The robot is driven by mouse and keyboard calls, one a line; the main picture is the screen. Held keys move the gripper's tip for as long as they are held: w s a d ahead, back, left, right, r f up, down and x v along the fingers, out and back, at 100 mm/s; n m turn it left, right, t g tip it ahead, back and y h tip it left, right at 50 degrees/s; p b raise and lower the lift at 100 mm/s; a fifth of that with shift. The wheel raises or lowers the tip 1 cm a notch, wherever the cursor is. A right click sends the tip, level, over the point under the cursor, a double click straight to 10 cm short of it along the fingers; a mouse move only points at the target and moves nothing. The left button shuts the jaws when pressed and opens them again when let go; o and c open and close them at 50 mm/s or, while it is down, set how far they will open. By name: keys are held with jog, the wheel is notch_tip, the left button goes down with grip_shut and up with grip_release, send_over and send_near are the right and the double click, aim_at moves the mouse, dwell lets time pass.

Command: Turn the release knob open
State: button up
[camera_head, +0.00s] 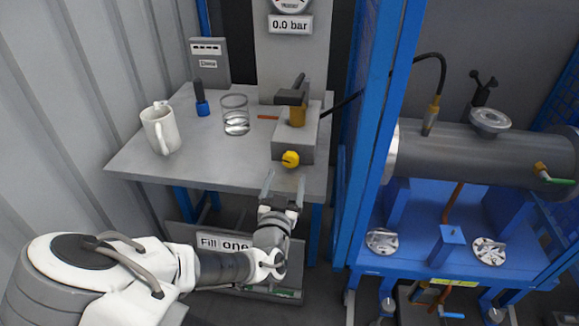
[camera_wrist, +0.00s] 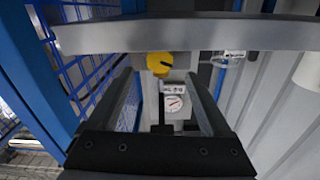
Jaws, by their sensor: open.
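The release knob (camera_head: 290,159) is small, round and yellow, on the front of a grey block (camera_head: 293,140) at the table's front edge. In the wrist view the yellow knob (camera_wrist: 160,64) shows a dark mark at its upper right and sits beyond my fingers, near the middle. My gripper (camera_head: 285,184) is open and empty, just below and in front of the knob in the head view. In the wrist view my fingers (camera_wrist: 163,85) stand apart on both sides, with the knob seen between and past their tips. I see no contact with the knob.
The grey table (camera_head: 190,168) holds a white mug (camera_head: 160,128), a glass (camera_head: 235,115) and a blue-based item (camera_head: 202,105). A blue post (camera_head: 375,130) stands close on the right, beside a rig with a grey cylinder (camera_head: 450,155). A "Fill one" sign (camera_head: 222,243) is below the table.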

aim_at(290, 163)
jog(key=w, duration=0.3)
jog(key=w+d, duration=0.1)
jog(key=w, duration=0.2)
jog(key=shift+w+d+b, duration=0.1)
jog(key=shift+b, duration=0.2)
grip_shut()
jog(key=shift+n+p, duration=0.45)
jog(key=shift+n, duration=1.85)
grip_release()
